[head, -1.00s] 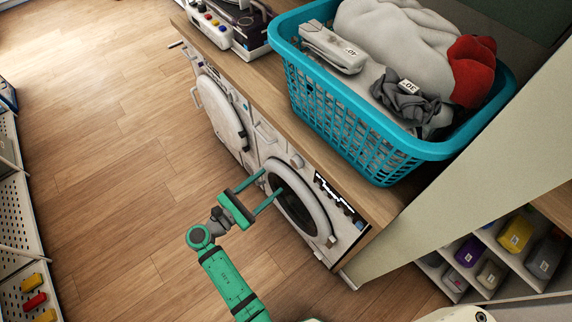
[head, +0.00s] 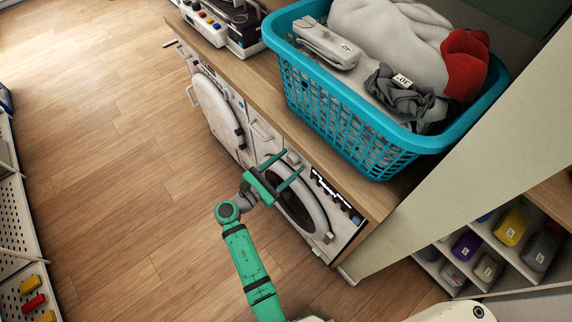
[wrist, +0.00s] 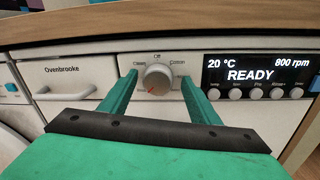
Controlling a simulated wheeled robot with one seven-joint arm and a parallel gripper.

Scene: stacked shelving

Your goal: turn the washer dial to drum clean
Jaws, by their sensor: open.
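The washer dial (wrist: 157,79) is a round grey-white knob with a red mark that points to the lower left. Around it I read "Clean" at upper left, "Off" at top and "Cotton" at upper right; a lower-left label is too faint to read. My green gripper (wrist: 160,77) is open, with one finger on each side of the dial and visible gaps to it. In the head view my gripper (head: 293,161) reaches the upper front of the washer (head: 318,222), partly covering its round door.
The washer's display (wrist: 258,75) reads "20 °C", "800 rpm" and "READY", with small buttons below. A drawer front (wrist: 80,78) marked "Ovenbrooke" lies left of the dial. A wooden counter (head: 250,80) overhangs the panel and bears a blue laundry basket (head: 350,135).

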